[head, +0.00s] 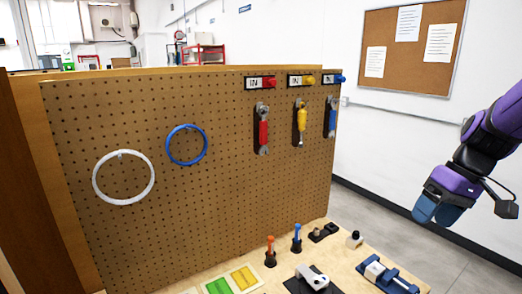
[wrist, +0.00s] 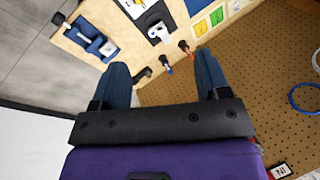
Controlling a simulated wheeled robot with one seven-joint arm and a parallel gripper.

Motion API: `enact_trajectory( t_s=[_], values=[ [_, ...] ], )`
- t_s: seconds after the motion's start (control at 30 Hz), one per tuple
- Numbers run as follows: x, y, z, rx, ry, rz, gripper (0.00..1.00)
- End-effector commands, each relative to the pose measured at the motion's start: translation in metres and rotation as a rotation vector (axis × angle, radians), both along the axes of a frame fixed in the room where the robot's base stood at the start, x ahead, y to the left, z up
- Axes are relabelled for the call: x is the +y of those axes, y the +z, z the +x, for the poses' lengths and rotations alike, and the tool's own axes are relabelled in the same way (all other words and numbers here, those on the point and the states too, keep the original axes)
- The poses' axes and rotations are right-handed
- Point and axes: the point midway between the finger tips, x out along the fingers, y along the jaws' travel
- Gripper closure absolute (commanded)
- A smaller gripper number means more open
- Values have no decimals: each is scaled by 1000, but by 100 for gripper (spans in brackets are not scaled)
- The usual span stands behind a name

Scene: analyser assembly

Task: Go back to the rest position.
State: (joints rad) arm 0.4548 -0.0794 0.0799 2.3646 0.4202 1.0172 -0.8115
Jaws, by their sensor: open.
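My gripper (head: 437,209) hangs at the right of the head view, clear of the board and the bench, in front of the white wall. In the wrist view its two blue fingers (wrist: 162,82) stand wide apart with nothing between them. The workbench (head: 340,262) lies below and to the left of it in the head view. The pegboard (head: 220,95) stands behind the bench.
Red (head: 263,130), yellow (head: 300,122) and blue (head: 331,118) tools hang under IN labels. White (head: 123,178) and blue (head: 187,145) rings hang left. A blue vise-like fixture (head: 388,275) and a white device (head: 312,277) stand on the bench. Floor at right is clear.

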Motion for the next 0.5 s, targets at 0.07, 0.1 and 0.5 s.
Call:
enact_trajectory(
  t_s=[0.07, 0.1, 0.5],
  values=[
    [10, 13, -9, -19, -6, -47, 31],
    [14, 18, -14, -28, -13, -69, 31],
    [47, 66, -64, -165, -109, -243, 31]
  ],
)
